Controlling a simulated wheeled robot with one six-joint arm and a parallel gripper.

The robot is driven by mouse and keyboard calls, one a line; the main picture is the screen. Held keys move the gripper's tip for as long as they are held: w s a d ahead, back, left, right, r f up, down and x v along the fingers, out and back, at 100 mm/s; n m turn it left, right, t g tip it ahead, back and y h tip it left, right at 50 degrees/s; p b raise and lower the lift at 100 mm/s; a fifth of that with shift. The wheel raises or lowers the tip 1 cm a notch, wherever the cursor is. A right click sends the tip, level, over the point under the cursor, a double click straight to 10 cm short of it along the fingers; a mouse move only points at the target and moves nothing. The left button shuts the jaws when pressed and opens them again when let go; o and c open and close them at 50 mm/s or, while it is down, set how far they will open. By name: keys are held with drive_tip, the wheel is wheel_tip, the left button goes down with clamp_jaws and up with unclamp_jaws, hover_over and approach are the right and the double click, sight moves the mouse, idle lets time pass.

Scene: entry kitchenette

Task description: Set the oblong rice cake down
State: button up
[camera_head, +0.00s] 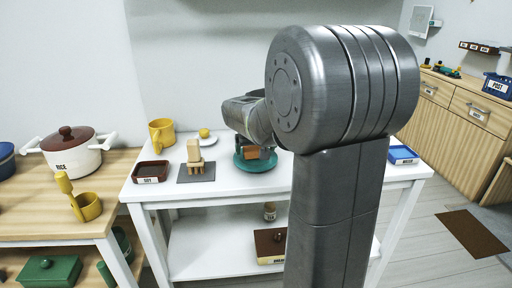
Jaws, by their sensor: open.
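My gripper (262,149) is over the teal round dish (247,167) on the white table, and most of it is hidden behind my arm. A small orange-brown block (252,152) shows at the dish, just below the gripper; it may be the oblong rice cake, but it is too small to be sure. I cannot tell whether it touches the dish or the fingers. The gripper is open, though its fingertips are hard to make out.
On the white table (205,190) are a beige brush-like object (194,152) on a dark mat (197,178), a brown tray (151,172), a yellow mug (162,132), a yellow item on a saucer (209,141) and a blue tray (402,154). A white pot (72,158) stands left.

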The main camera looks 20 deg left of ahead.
drive_tip(key=shift+r, duration=0.3)
drive_tip(key=p+v, duration=0.1)
drive_tip(key=v, duration=1)
drive_tip(key=shift+d+r+p, duration=0.2)
drive_tip(key=shift+r+p, duration=0.1)
drive_tip(key=shift+p, duration=0.1)
drive_tip(key=shift+s, duration=0.15)
drive_tip(key=shift+c, duration=0.2)
